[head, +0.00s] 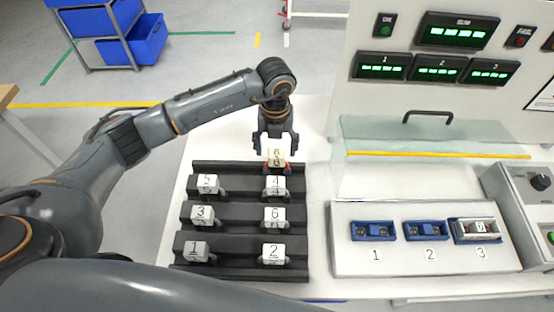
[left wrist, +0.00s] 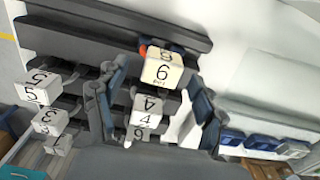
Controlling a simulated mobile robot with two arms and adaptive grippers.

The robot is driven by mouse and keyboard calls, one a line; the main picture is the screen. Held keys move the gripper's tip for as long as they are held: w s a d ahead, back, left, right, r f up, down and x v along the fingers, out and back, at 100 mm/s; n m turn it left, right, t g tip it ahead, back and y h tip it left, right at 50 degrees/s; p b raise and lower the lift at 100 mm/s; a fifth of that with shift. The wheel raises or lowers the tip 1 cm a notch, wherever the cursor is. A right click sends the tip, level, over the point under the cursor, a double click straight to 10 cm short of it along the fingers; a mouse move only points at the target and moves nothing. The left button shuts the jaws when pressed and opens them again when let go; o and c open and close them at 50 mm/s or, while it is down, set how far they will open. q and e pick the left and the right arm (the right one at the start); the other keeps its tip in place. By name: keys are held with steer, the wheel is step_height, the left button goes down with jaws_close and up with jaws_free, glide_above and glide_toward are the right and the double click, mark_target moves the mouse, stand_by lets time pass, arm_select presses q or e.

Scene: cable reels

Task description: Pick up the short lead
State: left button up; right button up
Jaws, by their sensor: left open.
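A cream-topped numbered block (head: 276,156) with red-orange parts at its base sits at the back right of the black rack (head: 230,168). In the left wrist view the same block (left wrist: 163,72) shows a digit that reads as 6 or 9, with orange at its upper left. I cannot tell which piece is the short lead. My left gripper (head: 275,142) is open just above and behind this block. In the left wrist view its two fingers (left wrist: 158,85) stand apart on either side, with nothing clearly held. My right gripper is out of view.
Several white-topped numbered blocks (head: 274,217) sit in two columns on the rack. To the right, a white panel (head: 400,263) has blue holders; holder 3 (head: 475,230) contains a pale piece. A clear cover with a handle (head: 428,116) stands behind it. Bare table separates rack and panel.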

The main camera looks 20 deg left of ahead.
mark_target(277, 153)
arm_select(q)
step_height(277, 153, down, 2)
steer(key=shift+s+d+f+p, duration=0.1)
steer(key=shift+d+p, duration=0.05)
steer(key=shift+p, duration=0.25)
steer(key=shift+f, duration=0.45)
steer(key=c, duration=1.3)
steer(key=shift+r, duration=0.2)
steer(key=shift+c, duration=0.2)
step_height(277, 153, up, 7)
steer(key=b, duration=0.3)
steer(key=shift+r, duration=0.2)
step_height(277, 153, up, 5)
steer(key=shift+f+p, duration=0.1)
steer(key=shift+p, duration=0.25)
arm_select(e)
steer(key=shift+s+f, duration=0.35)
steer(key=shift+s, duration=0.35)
